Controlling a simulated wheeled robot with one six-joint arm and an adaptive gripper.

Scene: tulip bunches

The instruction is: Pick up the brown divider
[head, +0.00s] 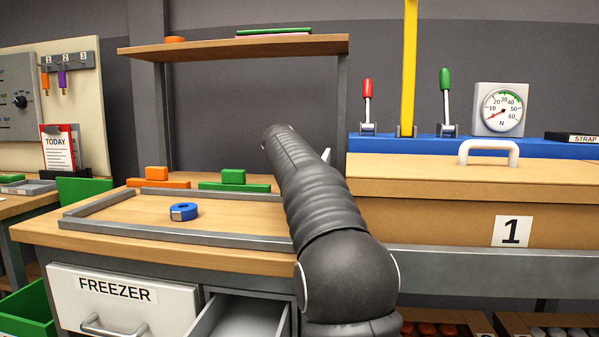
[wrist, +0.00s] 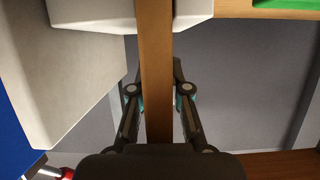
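The brown divider (wrist: 158,75) shows in the wrist view as a narrow, upright wood-brown strip. It runs from the top edge down to my palm. My gripper (wrist: 160,100) has one finger on each side of this strip.
A shelf (head: 240,46) hangs above the wooden bench. A grey-framed tray area holds a blue tape roll (head: 184,211). An open drawer (head: 240,318) is below. At right stand a cardboard box (head: 450,215), levers and a gauge (head: 501,109). Pale blocks (wrist: 75,65) crowd the wrist view's left.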

